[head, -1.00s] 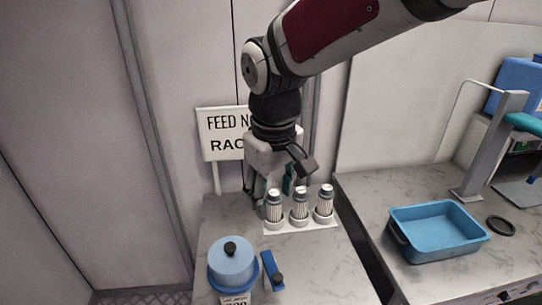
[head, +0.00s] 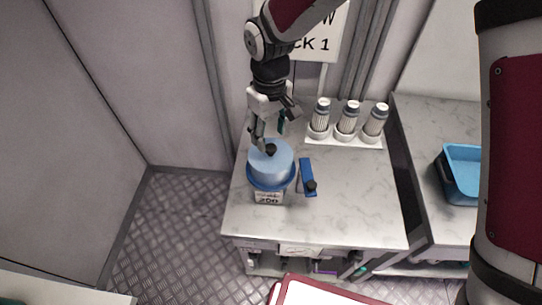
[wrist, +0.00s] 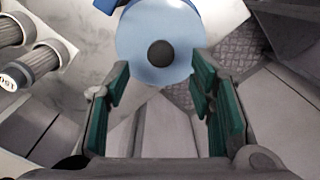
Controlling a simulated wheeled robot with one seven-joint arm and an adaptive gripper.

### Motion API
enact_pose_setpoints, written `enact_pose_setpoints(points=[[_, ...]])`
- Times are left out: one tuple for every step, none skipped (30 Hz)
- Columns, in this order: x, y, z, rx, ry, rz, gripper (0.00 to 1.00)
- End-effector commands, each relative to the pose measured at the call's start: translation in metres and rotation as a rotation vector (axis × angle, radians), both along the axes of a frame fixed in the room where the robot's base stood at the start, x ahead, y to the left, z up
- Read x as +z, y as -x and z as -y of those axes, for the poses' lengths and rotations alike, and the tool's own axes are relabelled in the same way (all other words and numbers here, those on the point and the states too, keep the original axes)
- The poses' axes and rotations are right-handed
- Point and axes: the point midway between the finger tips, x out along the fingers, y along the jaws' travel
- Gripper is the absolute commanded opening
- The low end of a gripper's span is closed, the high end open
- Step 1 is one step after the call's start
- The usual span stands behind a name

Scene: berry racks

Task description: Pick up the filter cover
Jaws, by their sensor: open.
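The filter cover (head: 262,166) is a light blue cylinder with a flared base and a black knob (head: 271,150) on top. It stands on the left part of the marble-look counter. My gripper (head: 266,138) is just behind and above the cover, pointing down, with nothing held. In the wrist view, the cover (wrist: 150,22) shows at the top centre with its black knob (wrist: 160,53) ahead of the space between the green-padded fingers (wrist: 160,80). The fingers are apart and do not appear to touch the knob.
A blue tool with a black knob (head: 306,172) lies right of the cover. Several ribbed filter cartridges (head: 347,118) stand in a white holder behind it. A blue tray (head: 462,165) sits on the right counter. The front right of the counter (head: 365,205) is clear.

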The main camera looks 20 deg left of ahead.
Motion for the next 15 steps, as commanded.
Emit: enact_pose_setpoints(points=[[-0.003,0.001,0.0,0.0,0.001,-0.001,0.5],[-0.004,0.001,0.0,0.0,0.001,-0.001,0.5],[-0.006,0.001,0.0,0.0,0.002,-0.001,0.5],[-0.008,0.001,0.001,0.0,0.002,-0.001,0.5],[-0.01,0.002,0.001,0.0,0.001,-0.002,0.5],[-0.014,0.002,0.001,0.0,0.001,-0.002,0.5],[-0.018,0.003,0.001,0.0,0.003,-0.003,0.5],[-0.022,0.004,0.002,0.0,0.003,-0.004,0.5],[-0.027,0.005,0.002,-0.001,0.002,-0.003,0.5],[-0.032,0.005,0.003,-0.001,0.002,-0.004,0.5],[-0.035,0.006,0.003,-0.001,0.002,-0.003,0.5],[-0.041,0.005,0.002,-0.001,0.002,-0.002,0.5],[-0.045,0.004,0.002,-0.001,0.002,-0.002,0.5],[-0.048,0.004,0.002,-0.001,0.001,-0.002,0.5],[-0.051,0.003,0.002,0.0,0.0,-0.001,0.5]])
